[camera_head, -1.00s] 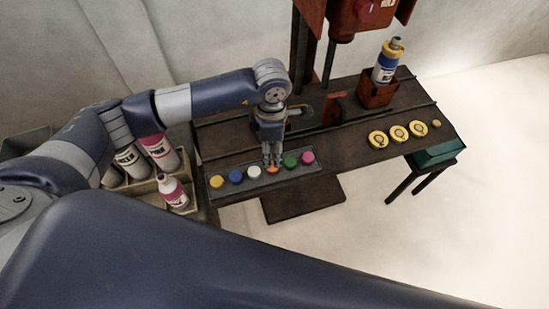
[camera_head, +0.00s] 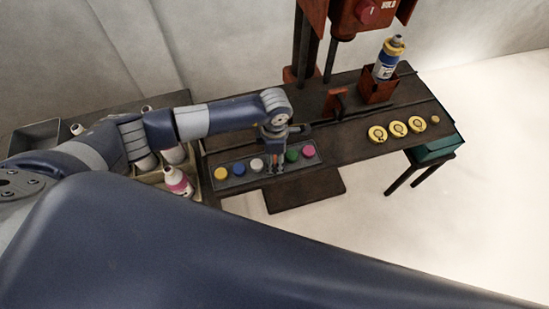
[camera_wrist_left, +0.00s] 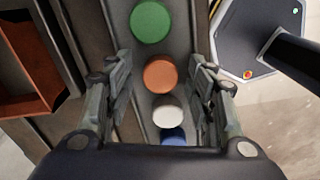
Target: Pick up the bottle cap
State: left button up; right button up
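Round bottle caps lie in a row in a dark tray (camera_head: 230,184) on the workbench: yellow (camera_head: 221,173), blue (camera_head: 239,169), white (camera_head: 257,164), green (camera_head: 292,155) and pink (camera_head: 308,151). An orange cap (camera_wrist_left: 160,74) sits between the white and green ones in the left wrist view; my gripper mostly hides it in the head view. My left gripper (camera_head: 276,167) points down over it. In the wrist view its fingers are spread on either side of the orange cap, with gaps. It is open and empty. My right gripper is not in view.
A red press (camera_head: 352,22) stands behind the bench. A blue bottle with a yellow collar (camera_head: 387,62) stands in a brown holder (camera_head: 378,88). Several yellow discs (camera_head: 397,129) lie at the bench's right. A crate with bottles (camera_head: 178,184) stands left, partly under my arm.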

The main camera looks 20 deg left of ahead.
pick_arm(q)
jog(key=shift+c, duration=2.4)
jog(key=shift+r, duration=0.2)
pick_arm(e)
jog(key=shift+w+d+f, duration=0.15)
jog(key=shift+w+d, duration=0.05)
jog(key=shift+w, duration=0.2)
